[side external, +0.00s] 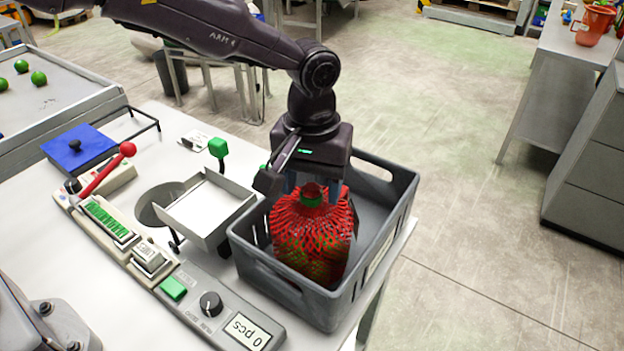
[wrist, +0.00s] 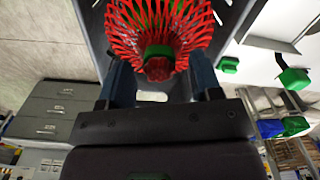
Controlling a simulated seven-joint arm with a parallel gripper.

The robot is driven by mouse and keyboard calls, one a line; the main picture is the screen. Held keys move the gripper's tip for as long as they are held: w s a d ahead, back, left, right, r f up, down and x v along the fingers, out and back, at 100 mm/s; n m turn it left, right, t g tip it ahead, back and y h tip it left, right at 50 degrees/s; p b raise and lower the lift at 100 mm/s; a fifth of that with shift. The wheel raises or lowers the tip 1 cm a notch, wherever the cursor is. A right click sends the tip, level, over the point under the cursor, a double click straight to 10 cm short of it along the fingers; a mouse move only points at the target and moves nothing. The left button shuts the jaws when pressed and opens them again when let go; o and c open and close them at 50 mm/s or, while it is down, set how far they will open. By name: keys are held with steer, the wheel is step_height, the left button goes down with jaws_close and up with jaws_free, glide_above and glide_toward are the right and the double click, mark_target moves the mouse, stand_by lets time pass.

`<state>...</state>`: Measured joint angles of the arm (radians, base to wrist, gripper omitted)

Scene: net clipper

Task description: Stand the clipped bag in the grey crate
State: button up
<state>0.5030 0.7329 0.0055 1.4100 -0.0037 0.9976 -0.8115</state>
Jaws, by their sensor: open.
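The clipped bag (side external: 309,240) is a red net holding green and red contents. It stands upright inside the grey crate (side external: 283,284), near the crate's left part. A green clip (side external: 312,202) closes its neck, with a red tuft above. My gripper (side external: 313,190) is just above the bag, pointing down, with its fingers on either side of the neck. In the wrist view the blue-grey fingers (wrist: 161,82) are apart, and the green clip (wrist: 158,52) and red tuft lie between them. The bag's base is hidden by the crate wall.
A metal tray (side external: 207,208) stands left of the crate. A display unit reading 0 pcs (side external: 240,333), a row of green clips (side external: 108,222) and a red-knobbed lever (side external: 103,172) lie farther left. The crate's right part is empty.

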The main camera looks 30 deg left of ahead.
step_height(320, 180, up, 12)
steer(key=shift+r, duration=0.2)
stand_by(0.4)
steer(key=s+a+r+m+t, duration=0.1)
steer(key=s+a+r, duration=0.35)
steer(key=a, duration=0.35)
steer(key=s+a+r+m+t, duration=0.1)
steer(key=s+a+r+t, duration=0.1)
steer(key=s+a+r, duration=0.4)
steer(key=s+a+f+m+t, duration=0.1)
steer(key=s+a+f+t, duration=0.1)
steer(key=s+a+f, duration=0.4)
steer(key=s+a, duration=0.3)
steer(key=s, duration=0.3)
steer(key=shift+s+a+f+m+t, duration=0.2)
steer(key=shift+s+m+t, duration=0.1)
steer(key=shift+s, duration=0.1)
steer(key=shift+r, duration=0.1)
